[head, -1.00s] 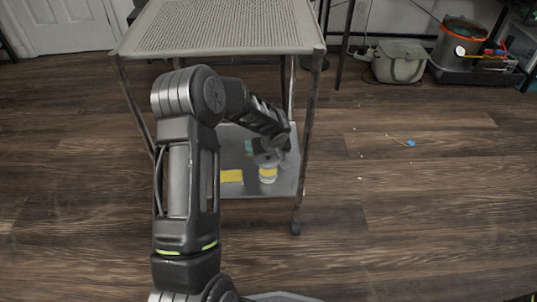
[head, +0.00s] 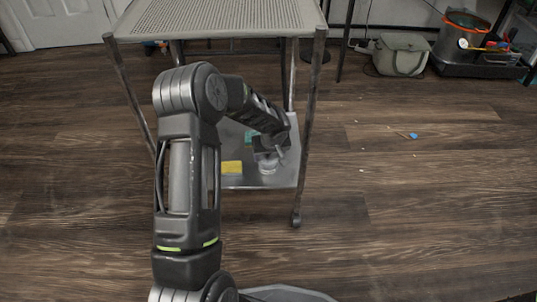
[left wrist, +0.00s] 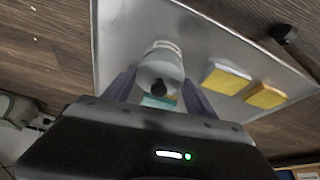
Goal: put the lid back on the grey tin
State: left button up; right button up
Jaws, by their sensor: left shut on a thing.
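In the left wrist view, a pale grey cylinder (left wrist: 158,52) with a dark knob (left wrist: 160,89) on its near end lies between the fingers of my left gripper (left wrist: 160,82). The gripper is shut on it. I cannot tell whether a separate lid is gripped or the whole tin. In the head view, the pale cylinder (head: 267,165) shows just under my left gripper (head: 267,152), over the cart's lower shelf (head: 260,181). I cannot tell whether it touches the shelf. My right gripper is not in view.
Two yellow blocks (left wrist: 227,79) lie on the shelf beside the cylinder; one yellow block (head: 232,167) shows in the head view. A teal item (left wrist: 158,102) is close to the gripper. The cart's perforated top (head: 220,18) and legs (head: 308,120) surround the arm.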

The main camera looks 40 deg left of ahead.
pick_arm(q)
jog(key=shift+b, duration=0.4)
dwell(0.8)
jog(key=shift+f, duration=0.1)
dwell(1.1)
jog(key=o, duration=1.4)
jog(key=shift+o, duration=1)
jog(key=shift+r+p, duration=1.9)
jog(key=shift+r, duration=1.6)
jog(key=shift+c, duration=0.3)
grip_shut()
